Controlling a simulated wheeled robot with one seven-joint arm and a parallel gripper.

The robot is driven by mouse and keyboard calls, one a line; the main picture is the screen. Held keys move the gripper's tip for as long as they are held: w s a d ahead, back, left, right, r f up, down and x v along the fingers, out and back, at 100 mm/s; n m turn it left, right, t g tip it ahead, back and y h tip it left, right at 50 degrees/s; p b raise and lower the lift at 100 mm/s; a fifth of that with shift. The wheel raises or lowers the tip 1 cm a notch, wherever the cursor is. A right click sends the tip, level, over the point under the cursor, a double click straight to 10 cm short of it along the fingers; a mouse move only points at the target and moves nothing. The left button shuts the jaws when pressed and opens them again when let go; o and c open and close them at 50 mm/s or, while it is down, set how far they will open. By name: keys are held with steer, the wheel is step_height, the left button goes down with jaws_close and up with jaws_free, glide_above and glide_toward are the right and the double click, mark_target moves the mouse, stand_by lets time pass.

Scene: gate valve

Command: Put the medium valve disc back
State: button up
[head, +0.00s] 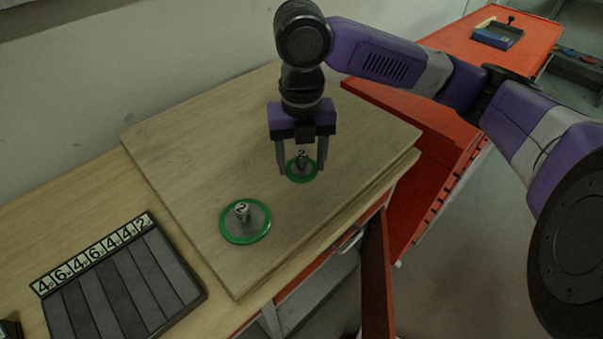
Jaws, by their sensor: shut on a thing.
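Two grey valve discs with green rims and a knob marked "2" are on the wooden board (190,150). The nearer disc (257,233) lies flat and looks larger. The farther disc (302,178) looks smaller and is between the fingers of my gripper (303,169). My gripper points down, with one finger at each side of that disc, shut on it. I cannot tell whether the disc touches the board or is slightly raised. Neither disc is labelled by size, so I cannot confirm which is the medium one. No valve body is clearly visible.
A dark slotted tray (118,290) with a row of numbered tiles (92,252) lies at the lower left. A red cabinet (425,165) stands right of the board. A small blue-and-black box (497,34) sits on a red top at the upper right. The board is otherwise clear.

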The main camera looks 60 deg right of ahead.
mark_target(302, 186)
steer(key=shift+f, duration=2.35)
steer(key=shift+f, duration=0.2)
steer(key=o, duration=1.4)
steer(key=shift+c, duration=0.2)
steer(key=shift+r, duration=0.15)
step_height(302, 186, up, 12)
steer(key=shift+r+b, duration=0.1)
steer(key=shift+b, duration=0.45)
